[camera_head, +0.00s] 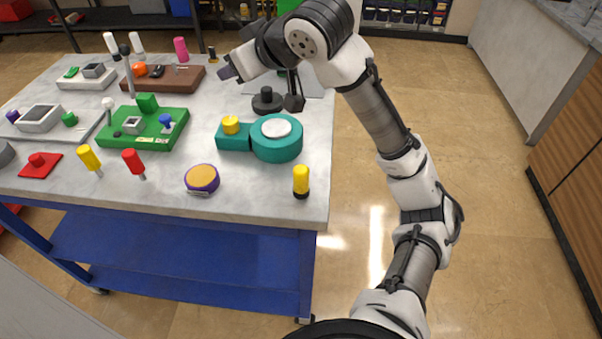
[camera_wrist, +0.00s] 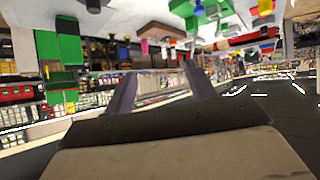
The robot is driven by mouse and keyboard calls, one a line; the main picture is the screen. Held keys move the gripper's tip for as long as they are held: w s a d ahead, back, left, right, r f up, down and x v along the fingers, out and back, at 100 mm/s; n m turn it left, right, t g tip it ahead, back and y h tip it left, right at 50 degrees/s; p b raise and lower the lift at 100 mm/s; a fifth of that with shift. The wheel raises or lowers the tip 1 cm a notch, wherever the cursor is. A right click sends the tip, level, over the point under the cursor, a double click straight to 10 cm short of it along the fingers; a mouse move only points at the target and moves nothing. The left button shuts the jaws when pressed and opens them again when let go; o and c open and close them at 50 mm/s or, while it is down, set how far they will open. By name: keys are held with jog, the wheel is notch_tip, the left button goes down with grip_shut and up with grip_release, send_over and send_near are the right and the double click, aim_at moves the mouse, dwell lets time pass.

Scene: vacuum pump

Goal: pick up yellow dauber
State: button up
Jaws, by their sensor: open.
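What looks like the yellow dauber (camera_head: 301,179), a small yellow cylinder with a black lower end, stands upright near the front right corner of the grey table. I cannot make it out for sure in the wrist view. My gripper (camera_head: 228,74) is above the far part of the table, well behind and left of the dauber, and points left. In the wrist view my gripper (camera_wrist: 160,84) shows two spread fingers with nothing between them. It is open and empty.
The table (camera_head: 250,202) also holds a teal pump (camera_head: 277,145) behind the dauber, a purple-and-orange round part (camera_head: 202,179) to its left, a green fixture (camera_head: 142,128), and yellow (camera_head: 88,156) and red (camera_head: 132,160) handled tools. Open floor (camera_head: 470,150) lies to the right.

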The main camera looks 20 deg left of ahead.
jog(key=s+d+f+g+h, duration=0.2)
jog(key=d+f+h, duration=0.2)
jog(key=d+h, duration=0.1)
jog(key=g+h, duration=0.3)
jog(key=h, duration=0.2)
send_over(301, 180)
jog(key=w, duration=0.2)
notch_tip(301, 180, down, 2)
jog(key=shift+d+f+m, duration=0.1)
jog(key=shift+f+m, duration=0.15)
jog(key=shift+m, duration=0.15)
notch_tip(301, 180, down, 8)
jog(key=shift+r+p, duration=0.1)
jog(key=shift+p, duration=0.45)
jog(key=shift+s+a+f+p, duration=0.15)
jog(key=shift+f+p, duration=0.1)
jog(key=shift+f, duration=0.7)
jog(key=shift+a+f+p, duration=0.1)
jog(key=shift+f+p, duration=0.1)
jog(key=shift+f, duration=0.7)
jog(key=shift+s+a+f+p, duration=0.15)
jog(key=shift+f+p, duration=0.1)
jog(key=shift+f, duration=0.7)
jog(key=c, duration=1.1)
jog(key=shift+r, duration=0.15)
notch_tip(301, 180, up, 20)
jog(key=b, duration=0.1)
jog(key=shift+b, duration=0.3)
